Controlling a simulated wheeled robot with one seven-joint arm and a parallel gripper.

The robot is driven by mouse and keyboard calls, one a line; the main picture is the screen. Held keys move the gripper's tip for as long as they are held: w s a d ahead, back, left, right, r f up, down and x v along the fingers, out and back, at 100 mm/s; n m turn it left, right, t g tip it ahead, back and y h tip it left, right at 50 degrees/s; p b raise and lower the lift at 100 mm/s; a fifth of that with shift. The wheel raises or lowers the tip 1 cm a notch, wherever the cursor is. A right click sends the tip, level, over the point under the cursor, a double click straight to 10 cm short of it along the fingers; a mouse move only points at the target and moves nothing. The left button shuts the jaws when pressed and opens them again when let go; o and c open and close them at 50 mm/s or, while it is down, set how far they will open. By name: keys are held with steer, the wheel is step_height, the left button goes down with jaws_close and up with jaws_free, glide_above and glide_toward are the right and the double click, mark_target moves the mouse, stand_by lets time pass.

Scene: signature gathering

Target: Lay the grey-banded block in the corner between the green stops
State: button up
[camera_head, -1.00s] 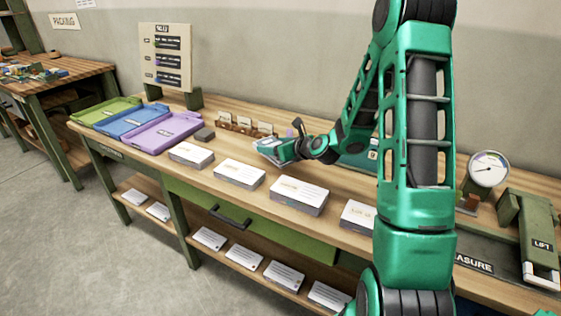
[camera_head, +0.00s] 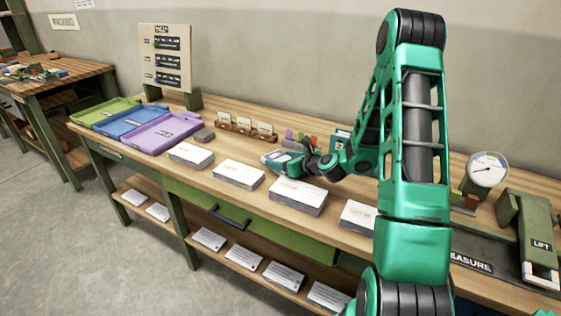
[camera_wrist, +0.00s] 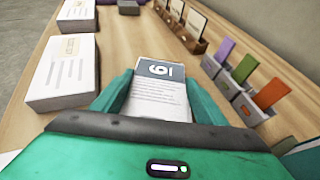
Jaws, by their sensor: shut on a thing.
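The grey-banded block (camera_wrist: 158,105) is a white block with printed lines and a grey band marked with a digit at its far end. My gripper (camera_wrist: 160,82) is shut on it, one green finger along each side. In the head view my gripper (camera_head: 279,160) is over the middle of the bench, behind the stacks of printed sheets. The block is small there and partly hidden by the fingers. I cannot make out the corner between the green stops for certain in either view.
White printed stacks (camera_head: 238,175) line the bench's front edge. Behind stand a wooden card holder (camera_head: 243,127) and coloured cards in grey holders (camera_wrist: 243,68). Green, blue and purple trays (camera_head: 165,132) are at left. A dial gauge (camera_head: 487,169) and green LIFT device (camera_head: 528,235) are at right.

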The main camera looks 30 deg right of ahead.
steer(key=o, duration=1.2)
steer(key=shift+f, duration=0.1)
steer(key=shift+o, duration=0.2)
